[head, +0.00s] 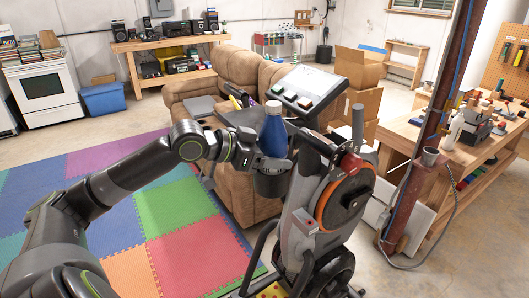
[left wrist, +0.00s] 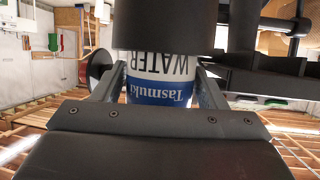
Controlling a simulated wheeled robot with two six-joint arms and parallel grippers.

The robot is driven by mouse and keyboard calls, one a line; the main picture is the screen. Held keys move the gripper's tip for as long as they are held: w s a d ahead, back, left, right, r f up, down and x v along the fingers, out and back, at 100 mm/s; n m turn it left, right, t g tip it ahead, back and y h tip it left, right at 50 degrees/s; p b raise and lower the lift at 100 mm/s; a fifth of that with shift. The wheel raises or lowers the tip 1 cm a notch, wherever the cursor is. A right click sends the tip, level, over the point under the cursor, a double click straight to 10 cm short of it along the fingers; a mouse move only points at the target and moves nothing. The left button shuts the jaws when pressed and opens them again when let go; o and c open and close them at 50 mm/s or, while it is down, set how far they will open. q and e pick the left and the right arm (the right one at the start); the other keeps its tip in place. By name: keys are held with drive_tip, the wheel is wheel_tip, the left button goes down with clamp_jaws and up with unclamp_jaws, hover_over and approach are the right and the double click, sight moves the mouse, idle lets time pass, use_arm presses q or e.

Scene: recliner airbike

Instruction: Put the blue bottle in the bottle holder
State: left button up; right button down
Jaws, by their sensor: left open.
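The blue bottle (head: 273,135) stands upright at the exercise bike, with its lower end inside the black bottle holder (head: 271,183). In the left wrist view, which is upside down, the white and blue label of the bottle (left wrist: 158,90) shows, and its white part runs into the dark ring of the holder (left wrist: 165,25). My left gripper (head: 258,158) is open, with one finger on each side of the bottle. I cannot tell whether a finger touches it. How deep the bottle sits is hidden by the holder wall. My right gripper is not in view.
The grey and orange bike (head: 338,205) stands right of the holder, with its console (head: 305,88) above. A brown recliner (head: 232,85) is close behind. A rusty post (head: 425,150) and a workbench (head: 455,155) are at right. Coloured floor mats (head: 180,215) lie clear at left.

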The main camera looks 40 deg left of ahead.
use_arm(q)
drive_tip(key=shift+s+a+r, duration=0.2)
drive_tip(key=shift+s+a, duration=0.15)
drive_tip(key=shift+s, duration=0.05)
drive_tip(key=p+v, duration=1.1)
drive_tip(key=p, duration=0.2)
drive_tip(key=shift+d+p, duration=0.2)
drive_tip(key=shift+p, duration=0.2)
drive_tip(key=shift+r, duration=0.1)
